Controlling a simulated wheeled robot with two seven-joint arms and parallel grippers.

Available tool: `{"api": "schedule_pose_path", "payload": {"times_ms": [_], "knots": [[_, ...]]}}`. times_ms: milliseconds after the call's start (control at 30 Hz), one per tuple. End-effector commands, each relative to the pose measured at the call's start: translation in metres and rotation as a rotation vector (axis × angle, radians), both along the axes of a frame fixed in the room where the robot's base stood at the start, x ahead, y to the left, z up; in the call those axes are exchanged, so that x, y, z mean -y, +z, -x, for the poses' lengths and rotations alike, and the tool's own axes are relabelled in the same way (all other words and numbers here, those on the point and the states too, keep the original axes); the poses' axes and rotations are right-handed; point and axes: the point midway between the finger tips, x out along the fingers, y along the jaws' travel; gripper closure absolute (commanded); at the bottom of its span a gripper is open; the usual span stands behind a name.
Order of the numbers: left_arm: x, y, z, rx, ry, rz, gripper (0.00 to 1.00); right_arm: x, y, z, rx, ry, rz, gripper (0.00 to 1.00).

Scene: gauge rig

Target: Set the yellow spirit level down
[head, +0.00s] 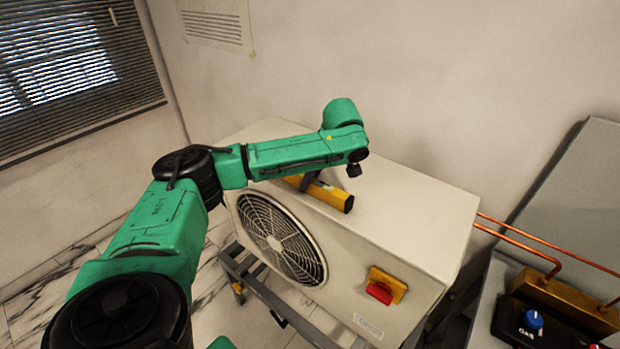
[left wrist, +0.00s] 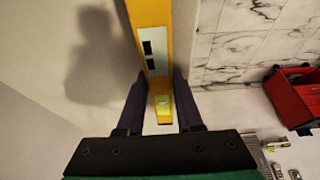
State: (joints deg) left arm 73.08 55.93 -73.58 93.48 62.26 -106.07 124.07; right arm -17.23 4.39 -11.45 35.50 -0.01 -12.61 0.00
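The yellow spirit level (head: 331,195) lies along the front edge of the top of the pale fan unit (head: 400,205) in the head view. My left gripper (head: 310,181) reaches over it, partly hidden by my green arm. In the left wrist view the level (left wrist: 153,55) runs between the two dark fingers of my left gripper (left wrist: 160,85), which are closed against its sides. I cannot tell whether the level touches the unit's top or hangs just above it. My right gripper is in neither view.
The unit has a fan grille (head: 281,238) in front and a red-and-yellow switch (head: 384,287). Copper pipes (head: 525,243) run right to a box with a blue knob (head: 533,319). A red bin (left wrist: 294,97) stands on the floor. The unit's top is clear right of the level.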

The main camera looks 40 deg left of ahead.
Motion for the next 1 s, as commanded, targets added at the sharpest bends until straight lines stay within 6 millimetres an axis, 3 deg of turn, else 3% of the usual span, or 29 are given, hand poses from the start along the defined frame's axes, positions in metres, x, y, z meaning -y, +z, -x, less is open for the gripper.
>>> {"api": "schedule_pose_path", "payload": {"times_ms": [33, 67, 100, 500, 633, 800, 1000], "knots": [[0.0, 0.0, 0.0, -0.001, -0.001, 0.001, 0.5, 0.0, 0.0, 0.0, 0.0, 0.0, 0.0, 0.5], [0.0, 0.0, 0.0, 0.0, -0.001, 0.001, 0.39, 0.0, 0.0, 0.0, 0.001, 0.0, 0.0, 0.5], [0.0, 0.0, 0.0, 0.0, -0.001, 0.001, 0.35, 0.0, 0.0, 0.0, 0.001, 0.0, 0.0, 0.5], [0.004, 0.007, -0.001, 0.002, -0.002, 0.002, 0.35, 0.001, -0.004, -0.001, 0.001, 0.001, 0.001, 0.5], [0.013, 0.028, -0.001, 0.003, -0.002, 0.002, 0.35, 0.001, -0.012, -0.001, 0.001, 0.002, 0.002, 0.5], [0.03, 0.082, -0.002, 0.005, -0.003, -0.001, 0.35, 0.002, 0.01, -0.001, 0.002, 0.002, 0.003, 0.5], [0.044, 0.111, -0.002, 0.001, -0.002, -0.001, 0.35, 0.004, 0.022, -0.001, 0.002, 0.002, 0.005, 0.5]]}}
